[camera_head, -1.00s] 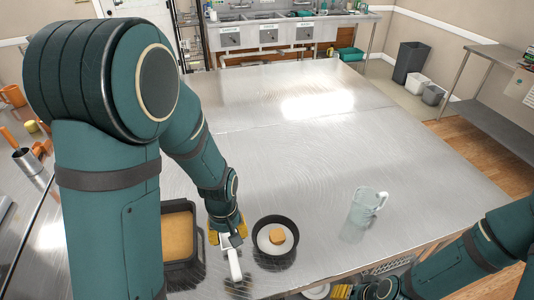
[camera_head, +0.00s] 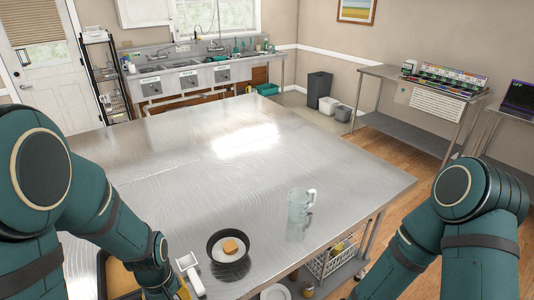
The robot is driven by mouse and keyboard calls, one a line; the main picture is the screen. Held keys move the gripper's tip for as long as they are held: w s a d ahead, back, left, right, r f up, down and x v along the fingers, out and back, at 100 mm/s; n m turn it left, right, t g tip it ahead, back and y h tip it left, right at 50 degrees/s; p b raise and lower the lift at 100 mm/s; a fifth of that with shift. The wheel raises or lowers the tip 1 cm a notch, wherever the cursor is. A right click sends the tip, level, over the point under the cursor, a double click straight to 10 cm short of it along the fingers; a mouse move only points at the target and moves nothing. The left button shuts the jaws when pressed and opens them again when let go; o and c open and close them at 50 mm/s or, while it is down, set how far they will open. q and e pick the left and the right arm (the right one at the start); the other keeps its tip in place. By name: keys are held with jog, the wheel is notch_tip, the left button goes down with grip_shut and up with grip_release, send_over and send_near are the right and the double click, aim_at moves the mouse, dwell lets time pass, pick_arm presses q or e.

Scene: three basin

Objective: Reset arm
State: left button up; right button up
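My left arm comes down at the left, and its gripper (camera_head: 176,291) is cut off by the bottom edge. Only a little of its yellow finger parts shows, so I cannot tell if it is open or shut. Just right of it, a white tool with a handle (camera_head: 190,275) lies on the metal table (camera_head: 165,200), apart from the visible part of the gripper. My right arm is bent at the right side and runs down out of the picture. The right gripper is not in view.
A brown-filled tray (camera_head: 118,278) is partly hidden behind my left arm. The table's far part is clear.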

pick_arm(q)
jog(key=s+d+f+m+h, duration=0.2)
jog(key=s+d+f, duration=0.3)
jog(key=f, duration=0.5)
jog(key=s+d+f+m+h, duration=0.15)
jog(key=s+d+f, duration=0.3)
jog(key=f, duration=0.45)
jog(key=w+d+f+m+t+b, duration=0.1)
jog(key=w+f+b, duration=0.4)
jog(key=b, duration=0.6)
jog(key=shift+w+d+f+t, duration=0.35)
jog(key=shift+w+d+t, duration=0.15)
jog(key=shift+w+d, duration=0.45)
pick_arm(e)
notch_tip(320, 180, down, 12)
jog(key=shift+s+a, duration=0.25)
pick_arm(q)
jog(key=shift+s+d+m, duration=0.1)
jog(key=shift+m, duration=0.15)
